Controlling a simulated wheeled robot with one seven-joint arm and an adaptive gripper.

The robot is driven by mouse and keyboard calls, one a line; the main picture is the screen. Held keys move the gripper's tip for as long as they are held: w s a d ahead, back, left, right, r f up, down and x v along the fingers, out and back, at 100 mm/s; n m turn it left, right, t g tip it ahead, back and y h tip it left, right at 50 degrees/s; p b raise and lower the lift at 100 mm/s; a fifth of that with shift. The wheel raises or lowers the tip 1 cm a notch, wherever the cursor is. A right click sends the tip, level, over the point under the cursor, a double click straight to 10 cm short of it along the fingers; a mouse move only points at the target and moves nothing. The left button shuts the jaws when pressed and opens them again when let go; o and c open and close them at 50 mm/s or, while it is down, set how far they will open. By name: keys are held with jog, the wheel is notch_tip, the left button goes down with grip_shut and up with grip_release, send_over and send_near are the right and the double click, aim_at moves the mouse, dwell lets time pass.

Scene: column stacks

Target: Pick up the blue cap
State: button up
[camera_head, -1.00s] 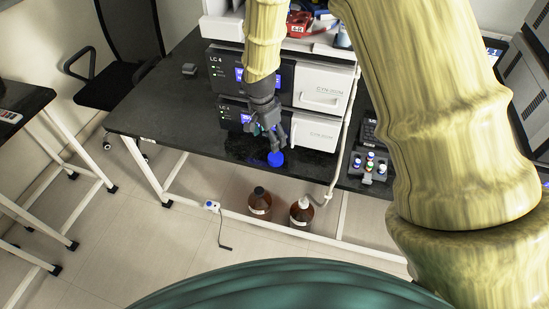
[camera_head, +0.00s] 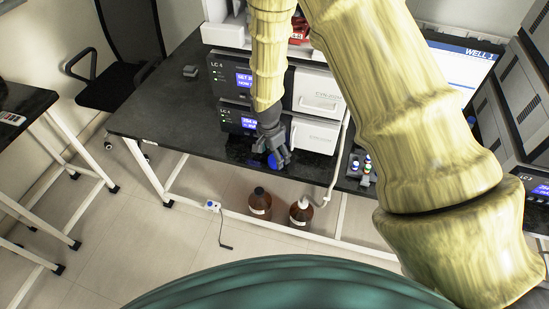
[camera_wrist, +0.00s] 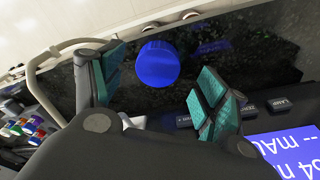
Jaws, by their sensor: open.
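The blue cap (camera_wrist: 157,63) is a round, ridged-sided piece on the dark bench top. In the wrist view it shows just beyond and between the two teal-padded fingers of my gripper (camera_wrist: 165,92), which are spread apart with nothing between their tips. In the head view my gripper (camera_head: 277,160) is low over the bench in front of the lower LC unit, and the cap (camera_head: 273,162) is partly hidden behind its fingers. I cannot tell whether any finger touches the cap.
Two stacked LC units (camera_head: 222,92) stand close behind my gripper. A vial rack (camera_head: 362,168) with coloured caps and a white tube (camera_head: 342,140) are to the right. Brown bottles (camera_head: 260,203) stand on the floor below the bench edge.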

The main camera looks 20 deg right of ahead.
jog(key=shift+d+f+p, duration=0.2)
jog(key=shift+f+p, duration=0.1)
jog(key=shift+f, duration=1.05)
jog(key=c, duration=0.8)
